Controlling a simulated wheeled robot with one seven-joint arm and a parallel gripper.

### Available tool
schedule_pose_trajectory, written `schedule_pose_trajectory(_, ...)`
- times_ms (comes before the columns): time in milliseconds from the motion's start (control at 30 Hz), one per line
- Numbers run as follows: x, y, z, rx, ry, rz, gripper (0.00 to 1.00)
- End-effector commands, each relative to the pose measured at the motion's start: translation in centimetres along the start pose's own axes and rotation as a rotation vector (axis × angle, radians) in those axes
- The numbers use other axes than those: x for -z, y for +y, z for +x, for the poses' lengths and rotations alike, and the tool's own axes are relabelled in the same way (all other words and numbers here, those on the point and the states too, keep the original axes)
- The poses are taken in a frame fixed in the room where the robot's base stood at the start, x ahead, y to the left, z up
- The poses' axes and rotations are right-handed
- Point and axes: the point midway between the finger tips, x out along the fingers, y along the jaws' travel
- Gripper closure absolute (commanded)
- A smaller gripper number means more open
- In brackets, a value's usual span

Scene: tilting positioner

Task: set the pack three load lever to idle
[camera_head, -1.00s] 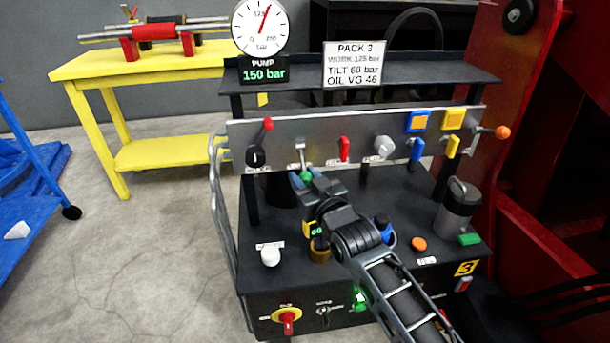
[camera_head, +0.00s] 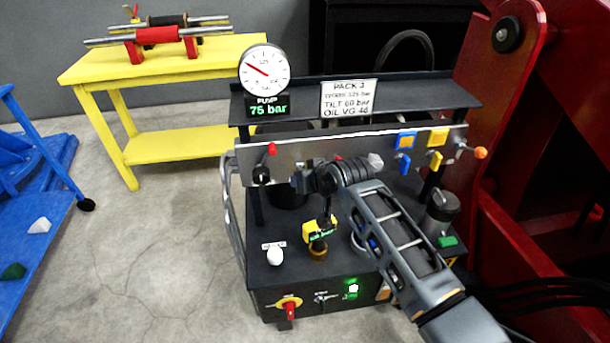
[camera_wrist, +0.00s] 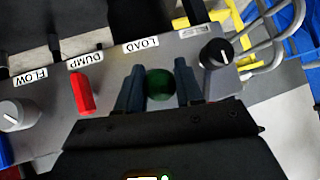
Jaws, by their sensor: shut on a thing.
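The load lever shows its round green knob (camera_wrist: 160,87) in the wrist view, below the LOAD label (camera_wrist: 140,45) on the grey panel. My gripper (camera_wrist: 157,92) is shut on the knob, with one blue-grey finger on each side. The lever's stem is hidden. In the head view my gripper (camera_head: 300,180) is at the panel's front, left of centre, and my arm hides the knob. The pack 3 sign (camera_head: 348,97) stands on the shelf above. The pump display (camera_head: 268,107) reads 75 bar under the round gauge (camera_head: 264,70).
In the wrist view a red dump handle (camera_wrist: 82,92) and a grey flow knob (camera_wrist: 14,115) are left of the load knob, and a black knob (camera_wrist: 216,53) is right. In the head view a yellow table (camera_head: 190,145) stands behind, and red machinery (camera_head: 535,120) at right.

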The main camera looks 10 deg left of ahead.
Motion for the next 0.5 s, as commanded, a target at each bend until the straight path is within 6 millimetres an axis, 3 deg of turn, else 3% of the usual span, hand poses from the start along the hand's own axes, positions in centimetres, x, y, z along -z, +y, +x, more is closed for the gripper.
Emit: schedule_pose_trajectory(500,1.4,-0.1,-0.5,0.001,-0.008,0.004,1.0)
